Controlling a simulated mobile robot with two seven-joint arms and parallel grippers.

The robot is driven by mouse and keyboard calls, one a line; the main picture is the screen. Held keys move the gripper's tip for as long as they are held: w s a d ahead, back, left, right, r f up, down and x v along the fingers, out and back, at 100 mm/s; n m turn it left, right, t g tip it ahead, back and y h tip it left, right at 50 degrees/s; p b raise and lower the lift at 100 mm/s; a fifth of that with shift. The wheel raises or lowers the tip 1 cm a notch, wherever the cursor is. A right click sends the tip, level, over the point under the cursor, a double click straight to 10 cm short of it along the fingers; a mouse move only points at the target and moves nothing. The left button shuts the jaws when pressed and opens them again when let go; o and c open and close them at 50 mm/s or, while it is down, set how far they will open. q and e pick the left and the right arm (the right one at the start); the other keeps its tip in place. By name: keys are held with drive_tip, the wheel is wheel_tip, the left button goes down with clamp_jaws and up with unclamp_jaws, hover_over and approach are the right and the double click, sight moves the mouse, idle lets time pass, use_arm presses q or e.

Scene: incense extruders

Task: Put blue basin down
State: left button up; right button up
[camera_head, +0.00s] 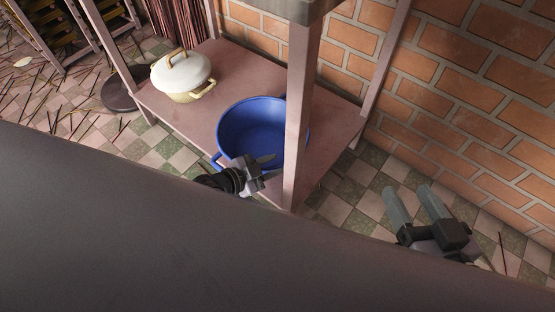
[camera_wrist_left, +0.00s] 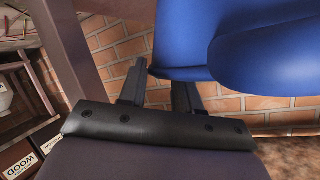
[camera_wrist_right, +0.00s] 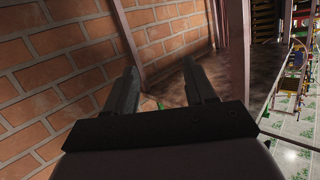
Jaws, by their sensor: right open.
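The blue basin (camera_head: 250,125) is at the lower shelf (camera_head: 235,75) of a pinkish table, near its front edge and partly behind a table leg. It looks upright and empty. Whether its base fully touches the shelf is hidden. My left gripper (camera_head: 274,166) is at the basin's near side, with its fingers apart. In the left wrist view the basin (camera_wrist_left: 205,40) fills the upper right, close to the fingers, and bricks show between them. My right gripper (camera_head: 408,197) is open and empty over the floor, right of the table. It also shows in the right wrist view (camera_wrist_right: 158,80).
A white lidded pot (camera_head: 183,75) stands left of the basin on the shelf. The table's near leg (camera_head: 298,120) rises between my grippers. A brick wall (camera_head: 455,80) is behind. Thin sticks lie on the tiled floor (camera_head: 60,95) at left.

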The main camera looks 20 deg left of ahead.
use_arm(q)
drive_tip(key=p+v, duration=0.3)
drive_tip(key=v, duration=0.6)
use_arm(e)
drive_tip(key=a, duration=0.1)
drive_tip(key=g, duration=0.1)
drive_tip(key=a+m+y, duration=0.1)
drive_tip(key=shift+w+a+r+g, duration=0.2)
drive_tip(key=shift+w+a+g, duration=0.1)
drive_tip(key=shift+a+g, duration=0.1)
use_arm(q)
drive_tip(key=shift+s, duration=0.1)
